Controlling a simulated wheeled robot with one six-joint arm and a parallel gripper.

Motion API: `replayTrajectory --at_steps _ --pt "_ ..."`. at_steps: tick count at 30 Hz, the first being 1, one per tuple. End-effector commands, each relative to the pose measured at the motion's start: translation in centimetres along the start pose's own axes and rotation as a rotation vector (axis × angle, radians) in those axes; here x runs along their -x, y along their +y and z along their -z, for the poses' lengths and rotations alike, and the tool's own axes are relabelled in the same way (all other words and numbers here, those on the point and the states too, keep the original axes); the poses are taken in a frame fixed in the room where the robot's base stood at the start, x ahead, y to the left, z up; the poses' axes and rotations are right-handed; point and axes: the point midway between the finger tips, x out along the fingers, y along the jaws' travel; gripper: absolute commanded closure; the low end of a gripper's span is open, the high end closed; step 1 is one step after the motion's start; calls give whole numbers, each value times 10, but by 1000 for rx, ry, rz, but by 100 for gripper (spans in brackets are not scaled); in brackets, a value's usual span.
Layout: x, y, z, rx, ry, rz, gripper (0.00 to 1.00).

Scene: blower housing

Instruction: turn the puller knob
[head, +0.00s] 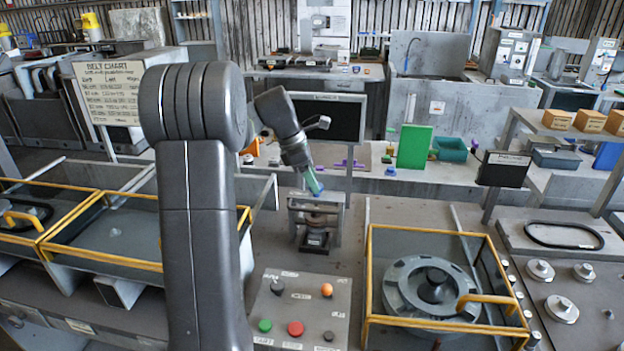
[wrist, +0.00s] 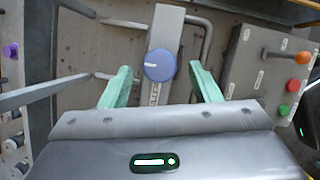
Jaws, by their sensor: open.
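The puller knob (wrist: 165,72) is a round blue-purple knob on a light grey bar in the wrist view. A short white mark on it points left. My gripper (wrist: 160,67) is open, with one green finger on each side of the knob and a visible gap on both sides. In the head view, my gripper (head: 315,188) points down over the top of a small grey puller frame (head: 337,225). The knob cannot be made out there. Whether the fingertips are level with the knob is unclear.
A control panel (head: 290,300) with green, red and orange controls stands in front of the frame; it also shows in the wrist view (wrist: 262,85). A yellow-railed blower housing (head: 405,325) is at right. A monitor (head: 330,117) stands behind.

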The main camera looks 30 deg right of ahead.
Motion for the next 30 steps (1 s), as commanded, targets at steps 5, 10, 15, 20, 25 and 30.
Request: replayTrajectory --at_steps 5,10,15,20,25,30 --pt "-11 0 0 1 0 1 43" --pt "-12 0 0 1 1 0 43" --pt "-12 0 0 1 1 0 57" --pt "-12 0 0 1 1 0 88" --pt "-11 0 0 -3 1 2 88" --pt "-10 0 0 -38 0 18 88"
